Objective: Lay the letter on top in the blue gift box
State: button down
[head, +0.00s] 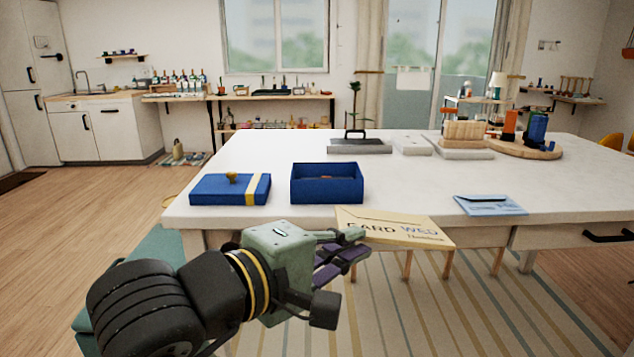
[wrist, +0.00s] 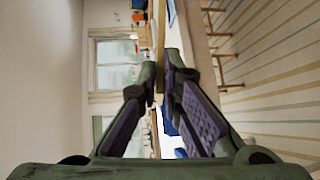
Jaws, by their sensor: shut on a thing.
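A cream envelope (head: 400,228) with printed lettering is gripped at its left edge by my gripper (head: 350,243), held roughly flat by the table's front edge. In the wrist view the envelope (wrist: 160,45) shows edge-on as a thin tan strip between the fingertips (wrist: 160,72). The open blue gift box (head: 327,190) stands on the table, behind and a little left of the fingertips. Something small and orange-brown shows inside; most of its floor is hidden. Its blue lid (head: 218,191), with a yellow ribbon and a gold knob, lies to the left, apart from the box.
A light blue envelope (head: 490,206) lies on the white table (head: 410,180) near the front right. The tabletop between box and blue envelope is clear.

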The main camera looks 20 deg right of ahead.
aim_at(324, 177)
jog(key=i, duration=0.85)
